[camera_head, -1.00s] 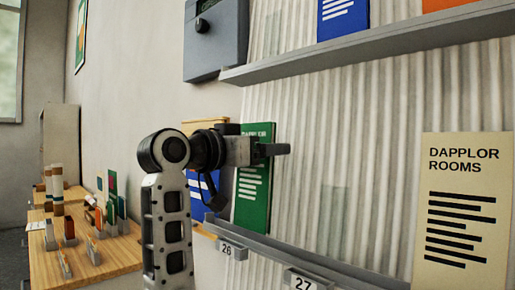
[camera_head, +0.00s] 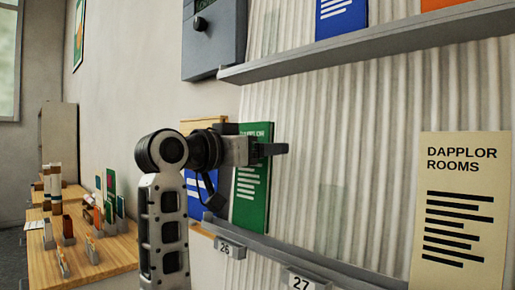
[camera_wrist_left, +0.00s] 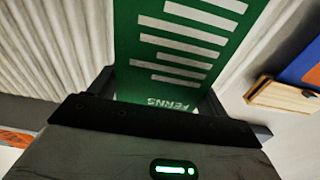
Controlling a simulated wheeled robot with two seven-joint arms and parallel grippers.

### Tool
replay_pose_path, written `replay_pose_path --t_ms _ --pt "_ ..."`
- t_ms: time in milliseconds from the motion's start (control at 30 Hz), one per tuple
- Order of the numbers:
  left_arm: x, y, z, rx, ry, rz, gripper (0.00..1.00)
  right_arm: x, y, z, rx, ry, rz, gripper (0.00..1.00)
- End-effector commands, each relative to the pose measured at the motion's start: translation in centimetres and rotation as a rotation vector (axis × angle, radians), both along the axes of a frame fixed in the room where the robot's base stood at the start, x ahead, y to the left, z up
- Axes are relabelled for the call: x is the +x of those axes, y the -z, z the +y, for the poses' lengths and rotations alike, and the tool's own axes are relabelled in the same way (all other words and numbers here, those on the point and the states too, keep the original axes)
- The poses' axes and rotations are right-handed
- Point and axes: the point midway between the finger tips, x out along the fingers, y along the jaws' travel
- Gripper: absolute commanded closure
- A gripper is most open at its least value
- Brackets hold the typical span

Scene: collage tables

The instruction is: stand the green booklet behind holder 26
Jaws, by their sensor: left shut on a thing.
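The green booklet (camera_head: 253,190), with white text lines, stands nearly upright against the ribbed wall panel. Its lower edge is at the grey ledge, by the label of holder 26 (camera_head: 230,249). Whether it rests in the holder I cannot tell. My left gripper (camera_head: 266,150) is shut on the booklet near its top. In the left wrist view the booklet (camera_wrist_left: 180,45) shows upside down with the word FERNS, between the fingers of my left gripper (camera_wrist_left: 160,97). My right gripper is not in view.
Holder 27 (camera_head: 302,281) is to the right on the same ledge. A cream DAPPLOR ROOMS card (camera_head: 463,205) stands farther right. An upper shelf (camera_head: 375,45) holds a blue booklet (camera_head: 341,16). A blue booklet (camera_head: 200,200) is left of the green one. A wooden table (camera_head: 85,262) carries several small items.

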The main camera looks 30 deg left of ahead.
Motion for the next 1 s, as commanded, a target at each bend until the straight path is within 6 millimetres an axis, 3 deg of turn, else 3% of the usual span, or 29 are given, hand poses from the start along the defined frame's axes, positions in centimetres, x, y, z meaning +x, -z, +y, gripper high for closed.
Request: replay_pose_path --t_ms 1000 --pt "-0.3 2.1 0.2 0.001 -0.001 0.0 0.61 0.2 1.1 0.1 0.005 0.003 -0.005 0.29"
